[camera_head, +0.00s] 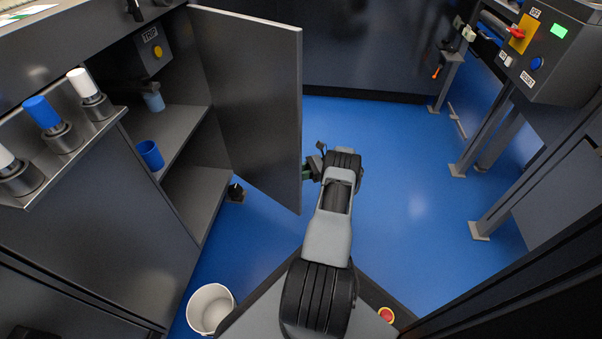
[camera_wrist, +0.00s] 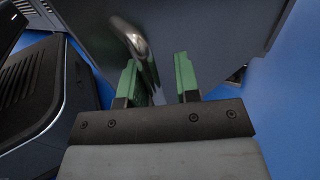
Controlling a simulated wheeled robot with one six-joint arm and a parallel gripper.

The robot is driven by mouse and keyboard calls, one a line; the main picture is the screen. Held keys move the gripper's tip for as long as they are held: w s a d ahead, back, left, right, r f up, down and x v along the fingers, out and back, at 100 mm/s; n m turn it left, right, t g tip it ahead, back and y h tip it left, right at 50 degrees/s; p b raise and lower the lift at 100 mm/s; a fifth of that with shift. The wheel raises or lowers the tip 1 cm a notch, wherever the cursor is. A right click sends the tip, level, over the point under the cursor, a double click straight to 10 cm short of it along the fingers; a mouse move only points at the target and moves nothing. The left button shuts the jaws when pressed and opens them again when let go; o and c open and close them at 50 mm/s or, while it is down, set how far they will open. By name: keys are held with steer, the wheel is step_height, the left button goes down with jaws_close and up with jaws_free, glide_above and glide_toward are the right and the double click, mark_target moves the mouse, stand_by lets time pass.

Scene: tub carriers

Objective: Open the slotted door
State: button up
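The dark grey door (camera_head: 250,100) stands swung well out from its cabinet, and the shelved inside shows to its left. I cannot make out slots on it. In the wrist view the door's face (camera_wrist: 210,40) fills the top middle, with a shiny metal bar handle (camera_wrist: 136,46) on it. My gripper (camera_head: 310,171) is at the door's free edge, on its right side, partly hidden by the door. Its green fingers (camera_wrist: 158,80) are apart in the wrist view. The handle runs down between them, nearer the left finger, with a gap to the right finger.
Inside the cabinet are a shelf (camera_head: 182,135), a blue cup (camera_head: 150,155) and a TRIP panel (camera_head: 152,48). A white bucket (camera_head: 210,309) stands on the floor at lower left. A control box (camera_head: 560,55) is at upper right. Blue floor (camera_head: 410,190) is clear right of my arm.

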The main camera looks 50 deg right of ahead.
steer(key=shift+o, duration=0.6)
steer(key=shift+s+d, duration=0.15)
steer(key=shift+s, duration=0.05)
